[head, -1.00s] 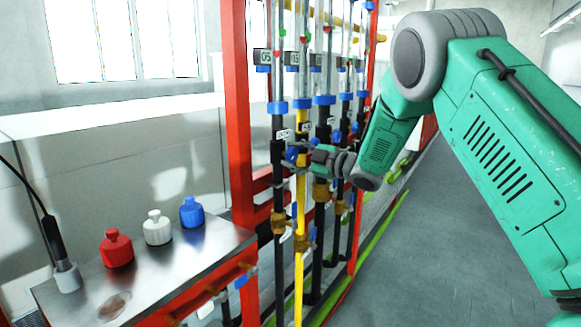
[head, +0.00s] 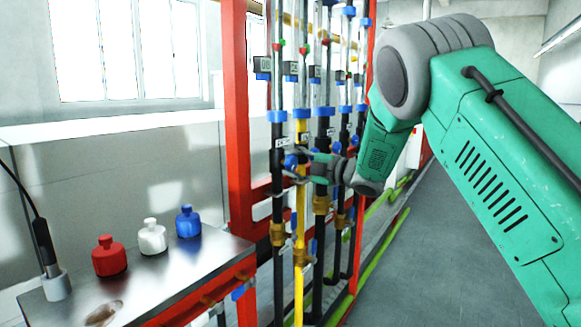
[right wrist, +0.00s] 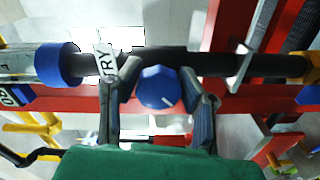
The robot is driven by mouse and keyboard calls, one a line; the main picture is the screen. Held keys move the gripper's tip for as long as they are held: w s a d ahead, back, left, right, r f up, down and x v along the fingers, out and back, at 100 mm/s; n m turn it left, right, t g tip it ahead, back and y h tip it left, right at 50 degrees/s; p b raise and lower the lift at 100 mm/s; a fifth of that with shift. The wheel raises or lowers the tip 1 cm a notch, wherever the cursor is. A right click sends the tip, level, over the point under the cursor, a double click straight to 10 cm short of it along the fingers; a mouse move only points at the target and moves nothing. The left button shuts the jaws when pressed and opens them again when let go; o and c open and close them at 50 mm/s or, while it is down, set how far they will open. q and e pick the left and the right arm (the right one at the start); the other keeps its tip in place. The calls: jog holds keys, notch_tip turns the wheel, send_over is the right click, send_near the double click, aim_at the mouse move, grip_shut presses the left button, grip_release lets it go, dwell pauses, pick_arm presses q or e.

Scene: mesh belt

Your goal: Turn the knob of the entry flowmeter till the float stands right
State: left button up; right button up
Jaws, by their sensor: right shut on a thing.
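My right gripper (head: 291,163) reaches in from the right to the flowmeter row in the head view. In the right wrist view its two fingers stand on either side of a blue knob (right wrist: 158,88) with a white mark and are shut on it. The knob sits on a black pipe (right wrist: 215,64), beside a white label (right wrist: 104,64) ending in "TRY". A blue collar (right wrist: 59,64) and part of a clear tube (right wrist: 20,65) lie left of the label. In the head view small red and green marks show on the tubes; the float's height cannot be read. My left gripper is out of view.
A red frame post (head: 238,130) stands left of the pipes; a yellow pipe (head: 299,285) and several black ones run close together. A metal bench (head: 190,272) at the left bears a red bottle (head: 109,258), a white one (head: 152,238) and a blue one (head: 188,223). Floor at the right is clear.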

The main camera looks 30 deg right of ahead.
jog(key=shift+s+f, duration=0.1)
jog(key=shift+f, duration=0.35)
jog(key=o, duration=1.2)
jog(key=shift+s+d+r, duration=0.1)
jog(key=shift+r, duration=0.15)
jog(key=shift+s+d, duration=0.1)
jog(key=shift+s, duration=0.1)
jog(key=v, duration=1.1)
jog(key=shift+s+d, duration=0.15)
jog(key=shift+s, duration=0.1)
jog(key=shift+f, duration=0.1)
